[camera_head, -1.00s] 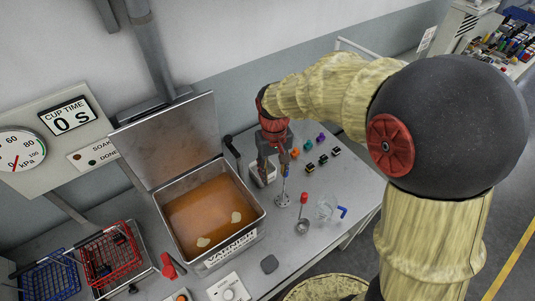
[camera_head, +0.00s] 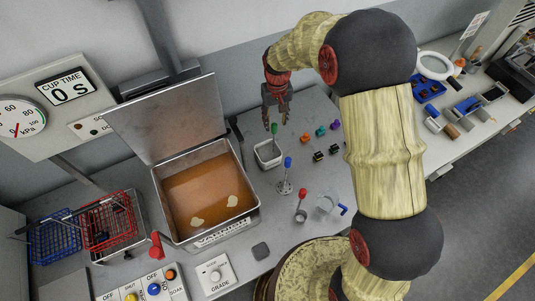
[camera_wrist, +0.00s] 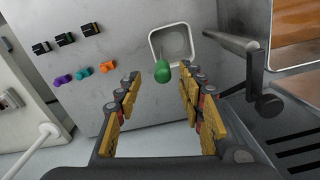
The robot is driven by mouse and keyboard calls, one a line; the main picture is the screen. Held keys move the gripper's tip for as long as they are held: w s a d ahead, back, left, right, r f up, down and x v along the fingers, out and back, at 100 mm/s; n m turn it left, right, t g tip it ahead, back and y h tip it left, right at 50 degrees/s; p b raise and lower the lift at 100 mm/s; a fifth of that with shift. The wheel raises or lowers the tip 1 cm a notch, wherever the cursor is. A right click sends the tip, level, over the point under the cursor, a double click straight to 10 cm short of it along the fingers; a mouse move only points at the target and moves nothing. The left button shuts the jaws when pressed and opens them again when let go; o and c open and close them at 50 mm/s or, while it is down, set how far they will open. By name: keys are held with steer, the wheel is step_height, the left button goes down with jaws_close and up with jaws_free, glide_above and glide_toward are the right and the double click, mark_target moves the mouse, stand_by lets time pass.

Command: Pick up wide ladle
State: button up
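Three handled tools are near my gripper (camera_head: 276,120). One has a green handle (camera_head: 274,129) and stands in a small pale square container (camera_head: 260,158); its lower end is hidden there. One has a blue handle (camera_head: 288,162) and a flat disc foot on the table. One has a red handle (camera_head: 303,193) and a small cup end. I cannot tell which is the wide ladle. My gripper is open and empty above the container. In the wrist view, the green handle (camera_wrist: 162,71) lies between the open fingers, slightly beyond the tips.
The open-lidded tank of orange liquid (camera_head: 257,212) stands left of the container. A clear jug with a blue handle (camera_head: 342,210) is at the front right. Several small coloured connectors (camera_head: 320,132) lie right of the container. Red (camera_head: 107,225) and blue (camera_head: 52,240) baskets are at the left.

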mark_target(274, 124)
step_height(274, 124, down, 4)
steer(key=shift+s+a+f, duration=0.15)
steer(key=shift+c, duration=0.7)
steer(key=c, duration=0.7)
jaws_close()
